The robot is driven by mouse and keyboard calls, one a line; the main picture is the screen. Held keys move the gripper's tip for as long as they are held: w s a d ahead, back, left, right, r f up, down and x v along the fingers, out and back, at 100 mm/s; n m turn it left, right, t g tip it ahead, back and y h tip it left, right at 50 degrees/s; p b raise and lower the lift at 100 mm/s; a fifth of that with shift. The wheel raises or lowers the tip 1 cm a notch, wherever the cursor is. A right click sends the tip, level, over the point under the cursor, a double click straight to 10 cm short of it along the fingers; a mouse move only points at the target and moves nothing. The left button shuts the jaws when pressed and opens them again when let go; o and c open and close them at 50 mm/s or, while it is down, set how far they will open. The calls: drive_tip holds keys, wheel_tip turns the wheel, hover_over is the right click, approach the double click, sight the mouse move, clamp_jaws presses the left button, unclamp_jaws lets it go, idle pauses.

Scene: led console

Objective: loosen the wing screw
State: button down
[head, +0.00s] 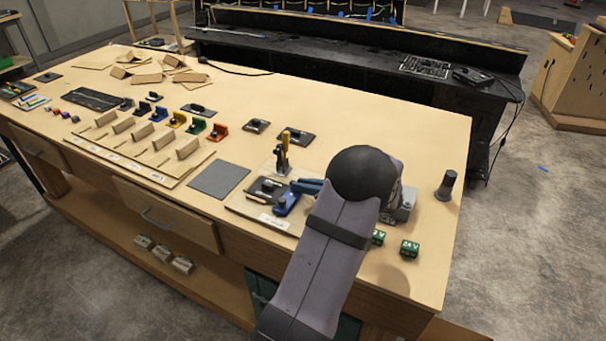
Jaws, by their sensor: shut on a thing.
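My arm reaches in from the bottom over the front right of the bench, and its dark round joint covers part of the work area. My gripper is hidden behind this joint, so its jaws and anything between them cannot be seen. Left of the joint, a light board (247,208) with a white label carries dark parts (264,189) and a blue part (287,203). A yellow and black upright piece (283,156) stands at its back. I cannot make out the wing screw; it is hidden or too small to tell.
A grey box (407,205) and green blocks (410,248) marked 24 V sit right of my arm, with a dark cylinder (447,185) beyond. A grey mat (219,179) lies left of the board.

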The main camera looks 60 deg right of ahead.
drive_tip(key=shift+d+f+n+y+p, duration=0.2)
drive_tip(key=shift+n+y+p, duration=0.3)
drive_tip(key=shift+n+y, duration=0.3)
drive_tip(key=shift+s+f+y, duration=0.1)
drive_tip(key=shift+y, duration=0.2)
drive_tip(key=c, duration=1.8)
unclamp_jaws()
drive_tip(key=shift+s+r, duration=0.3)
drive_tip(key=shift+s, duration=0.2)
drive_tip(key=shift+b+v, duration=1.1)
drive_tip(key=shift+v, duration=2)
